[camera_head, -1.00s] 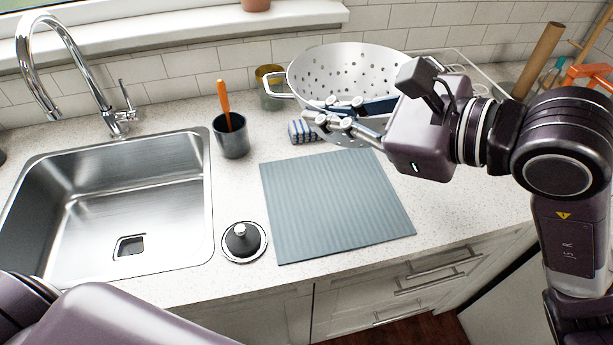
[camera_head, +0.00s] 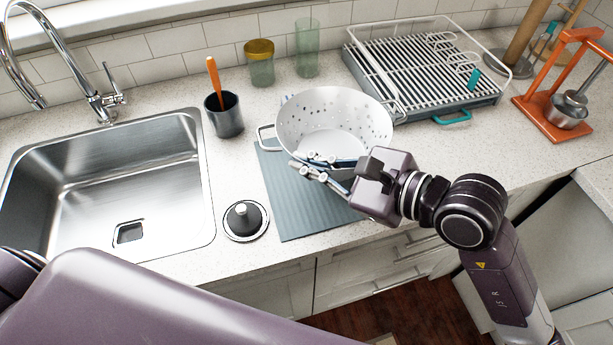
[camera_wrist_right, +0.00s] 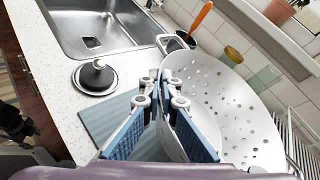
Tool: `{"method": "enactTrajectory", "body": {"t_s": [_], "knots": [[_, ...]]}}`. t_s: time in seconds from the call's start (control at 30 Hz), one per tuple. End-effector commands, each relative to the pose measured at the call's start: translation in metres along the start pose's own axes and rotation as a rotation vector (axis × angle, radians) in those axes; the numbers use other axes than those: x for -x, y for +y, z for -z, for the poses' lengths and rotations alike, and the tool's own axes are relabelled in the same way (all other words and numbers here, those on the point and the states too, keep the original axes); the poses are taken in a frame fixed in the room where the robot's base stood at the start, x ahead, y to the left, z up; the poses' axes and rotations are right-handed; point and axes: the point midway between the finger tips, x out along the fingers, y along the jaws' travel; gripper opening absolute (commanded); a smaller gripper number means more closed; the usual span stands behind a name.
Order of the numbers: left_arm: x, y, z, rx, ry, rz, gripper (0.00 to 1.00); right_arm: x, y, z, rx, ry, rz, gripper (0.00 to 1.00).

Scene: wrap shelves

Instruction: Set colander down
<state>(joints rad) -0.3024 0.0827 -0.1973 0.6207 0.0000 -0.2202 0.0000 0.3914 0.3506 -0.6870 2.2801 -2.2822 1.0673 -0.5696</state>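The white perforated colander (camera_head: 340,108) is upright over the ribbed blue-grey mat (camera_head: 290,215). I cannot tell whether its base touches the mat. My right gripper (camera_head: 312,166) is at the colander's near rim. In the right wrist view, the colander (camera_wrist_right: 225,95) fills the right side, and my right gripper's fingers (camera_wrist_right: 160,85) lie on either side of its wall, pinching it. The mat (camera_wrist_right: 108,118) shows beside and below the fingers. The colander's underside is hidden. My left gripper is out of view; only part of my left arm shows.
A sink (camera_head: 115,190) and a black-and-silver stopper (camera_head: 245,220) lie left of the mat. A dark cup with an orange-handled utensil (camera_head: 224,115) stands behind. A jar (camera_head: 260,65), a glass (camera_head: 307,48) and a dish rack (camera_head: 425,70) are at the back; an orange press (camera_head: 562,90) is at right.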

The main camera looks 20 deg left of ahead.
Motion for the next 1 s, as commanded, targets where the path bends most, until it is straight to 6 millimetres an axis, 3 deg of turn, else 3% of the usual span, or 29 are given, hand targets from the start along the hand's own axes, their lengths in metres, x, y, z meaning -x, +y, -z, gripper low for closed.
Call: {"method": "enactTrajectory", "body": {"t_s": [0.4, 0.8, 1.0], "knots": [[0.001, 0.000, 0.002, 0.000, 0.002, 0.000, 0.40, -0.017, 0.017, 0.039, 0.001, -0.001, 0.002, 0.00], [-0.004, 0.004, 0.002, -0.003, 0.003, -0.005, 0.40, -0.019, 0.019, 0.044, 0.004, -0.003, 0.003, 0.00], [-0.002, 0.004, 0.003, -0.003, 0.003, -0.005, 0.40, -0.018, 0.019, 0.044, 0.001, 0.000, 0.001, 0.22]]}}
